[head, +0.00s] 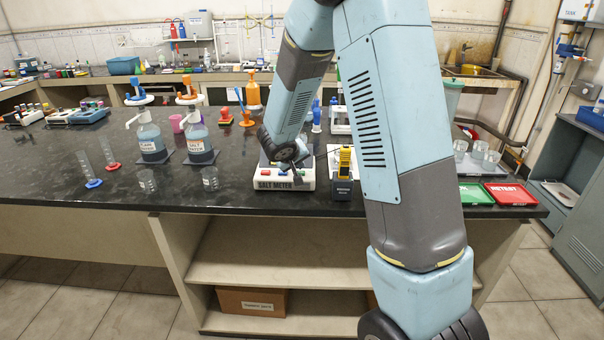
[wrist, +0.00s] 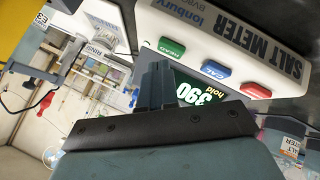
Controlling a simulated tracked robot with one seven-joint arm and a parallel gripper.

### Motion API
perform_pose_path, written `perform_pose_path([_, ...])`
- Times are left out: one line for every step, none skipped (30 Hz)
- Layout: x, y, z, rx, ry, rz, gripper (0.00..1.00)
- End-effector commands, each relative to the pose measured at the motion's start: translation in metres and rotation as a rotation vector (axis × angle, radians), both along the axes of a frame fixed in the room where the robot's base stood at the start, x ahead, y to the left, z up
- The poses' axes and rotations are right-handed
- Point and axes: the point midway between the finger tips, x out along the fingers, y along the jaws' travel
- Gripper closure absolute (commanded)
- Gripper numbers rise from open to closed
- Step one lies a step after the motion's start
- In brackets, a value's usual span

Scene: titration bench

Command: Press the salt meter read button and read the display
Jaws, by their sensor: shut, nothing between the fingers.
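The salt meter (head: 270,185) stands at the bench's front edge in the head view, with my wrist over it. In the wrist view the meter (wrist: 205,25) has a green READ button (wrist: 172,47), a blue CAL button (wrist: 215,70) and a red button (wrist: 256,90). Its dark display (wrist: 215,90) shows "390" and "hold" in pale characters. My gripper partly covers the display, so further characters may be hidden. My gripper (wrist: 155,75) is shut and empty, its tips close to the READ button. I cannot tell whether they touch it.
A yellow and black instrument (head: 344,175) stands just right of the meter. Pump bottles (head: 151,140) on dark mats and small beakers (head: 210,178) stand to the left. Green (head: 475,195) and red (head: 513,195) trays lie at the right. The bench front between beakers and meter is clear.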

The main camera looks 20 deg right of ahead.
Motion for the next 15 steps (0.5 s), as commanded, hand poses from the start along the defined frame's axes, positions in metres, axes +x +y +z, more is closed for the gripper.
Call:
perform_pose_path([0.0001, 0.0, 0.0026, 0.001, 0.0, -0.001, 1.0])
perform_pose_path([0.0001, 0.0, 0.0036, 0.001, 0.0, -0.001, 1.0])
perform_pose_path([0.0001, 0.0, 0.0046, 0.0, 0.0, 0.0, 1.0])
perform_pose_path([0.0001, 0.0, 0.0052, 0.0, 0.0, 0.0, 1.0])
perform_pose_path([0.0, 0.0001, 0.0054, 0.0, 0.0, 0.0, 1.0])
perform_pose_path([0.0001, 0.0001, 0.0056, 0.0, 0.0, 0.0, 1.0])
perform_pose_path([0.0001, 0.0, 0.0055, 0.0, 0.0, 0.0, 1.0])
perform_pose_path([0.0001, 0.0, 0.0055, 0.0, 0.0, 0.0, 1.0])
perform_pose_path([0.0001, 0.0, 0.0055, 0.0, 0.0, 0.0, 1.0])
perform_pose_path([0.0001, 0.0, 0.0055, 0.0, 0.0, 0.0, 1.0])
perform_pose_path([0.0001, 0.0, 0.0055, 0.0, 0.0, 0.0, 1.0])
perform_pose_path([0.0001, -0.0001, 0.0056, 0.0, 0.0, 0.0, 1.0])
perform_pose_path([0.0002, 0.0, 0.0059, 0.0, 0.0, 0.0, 1.0])
perform_pose_path([0.0002, 0.0, 0.0066, 0.0, 0.0, 0.0, 1.0])
perform_pose_path([0.0003, -0.0001, 0.0084, 0.001, -0.001, 0.0, 1.0])
